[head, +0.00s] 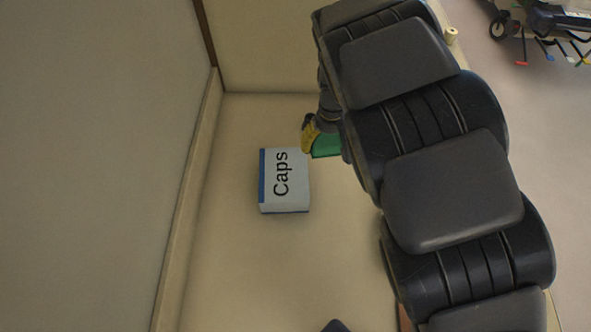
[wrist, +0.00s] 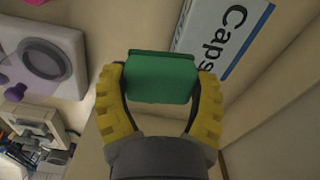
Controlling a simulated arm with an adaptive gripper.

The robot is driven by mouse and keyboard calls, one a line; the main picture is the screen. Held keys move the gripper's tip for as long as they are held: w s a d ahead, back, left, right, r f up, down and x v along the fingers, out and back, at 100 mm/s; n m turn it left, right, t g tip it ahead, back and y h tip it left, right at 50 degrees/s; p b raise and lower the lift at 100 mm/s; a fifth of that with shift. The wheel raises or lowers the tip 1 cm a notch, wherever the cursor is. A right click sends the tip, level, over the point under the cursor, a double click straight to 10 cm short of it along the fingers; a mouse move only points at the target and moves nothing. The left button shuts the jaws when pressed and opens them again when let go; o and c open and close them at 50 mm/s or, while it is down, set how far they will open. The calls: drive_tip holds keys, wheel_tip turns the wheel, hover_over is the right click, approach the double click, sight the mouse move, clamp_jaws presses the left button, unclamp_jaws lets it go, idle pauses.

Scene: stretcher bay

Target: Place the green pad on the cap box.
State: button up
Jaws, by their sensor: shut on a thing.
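The green pad (wrist: 160,78) is held between the yellow fingers of my gripper (wrist: 158,85) in the wrist view. In the head view a green part of the pad (head: 327,146) shows beside a yellow finger of my gripper (head: 309,134), with the rest hidden behind my arm. The cap box (head: 285,181) is white with a blue edge and "Caps" lettering, and lies on the beige surface. The gripper and pad are just up and right of the box in the head view. The box also shows beyond the pad in the wrist view (wrist: 222,35).
A beige wall edge (head: 190,190) runs along the left of the surface (head: 300,270). The surface below the box is clear. In the wrist view, a white device with a round dial (wrist: 45,62) and other items stand at left. Wheeled equipment (head: 550,25) is at the upper right.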

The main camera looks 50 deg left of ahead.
drive_tip(key=n, duration=0.2)
approach(283, 173)
drive_tip(key=shift+f, duration=3.7)
drive_tip(key=shift+f, duration=0.1)
drive_tip(key=o, duration=1)
drive_tip(key=shift+n, duration=0.3)
